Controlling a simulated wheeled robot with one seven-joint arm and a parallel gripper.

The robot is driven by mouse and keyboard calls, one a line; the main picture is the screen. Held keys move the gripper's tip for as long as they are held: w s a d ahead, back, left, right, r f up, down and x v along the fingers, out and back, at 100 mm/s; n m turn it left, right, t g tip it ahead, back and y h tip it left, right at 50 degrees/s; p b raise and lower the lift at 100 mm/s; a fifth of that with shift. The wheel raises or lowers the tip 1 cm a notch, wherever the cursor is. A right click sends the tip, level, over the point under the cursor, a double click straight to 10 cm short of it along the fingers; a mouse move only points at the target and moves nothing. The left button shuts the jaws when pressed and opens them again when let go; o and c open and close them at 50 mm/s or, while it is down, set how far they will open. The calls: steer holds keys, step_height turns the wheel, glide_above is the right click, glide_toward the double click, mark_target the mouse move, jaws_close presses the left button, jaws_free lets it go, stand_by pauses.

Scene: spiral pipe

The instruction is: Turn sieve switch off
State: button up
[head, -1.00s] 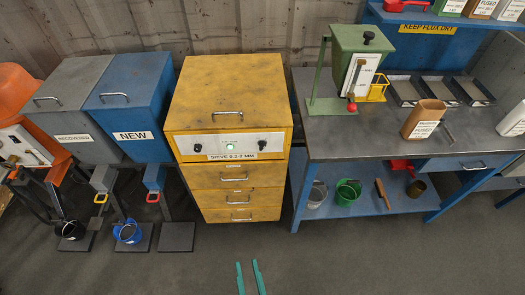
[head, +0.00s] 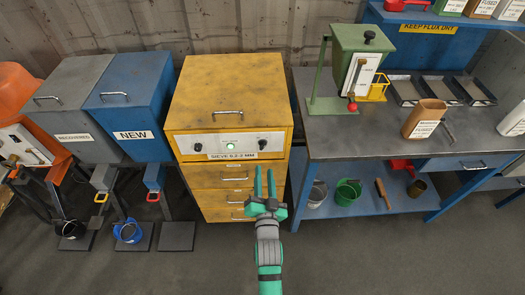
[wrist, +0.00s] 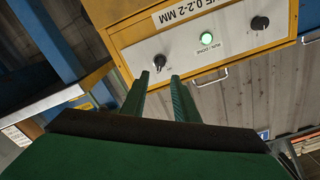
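The yellow sieve cabinet (head: 235,90) has a white front panel with a lit green light (head: 228,136). One black knob (head: 198,147) sits left of the light and another (head: 262,144) right of it. The wrist view shows the panel upside down, with the right knob (wrist: 160,61) just beyond the fingertips, the green light (wrist: 206,39) and the left knob (wrist: 260,23). My green gripper (head: 265,172) is open and empty, in front of the drawers below the right knob. It also shows in the wrist view (wrist: 158,80), apart from the knob. The knob markings are too small to read.
Blue (head: 132,105) and grey (head: 70,110) bins stand left of the cabinet. The floor in front is clear.

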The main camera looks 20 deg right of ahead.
mark_target(263, 148)
steer(key=x, duration=1)
steer(key=shift+w+d, duration=0.1)
steer(key=shift+w, duration=0.3)
jaws_close()
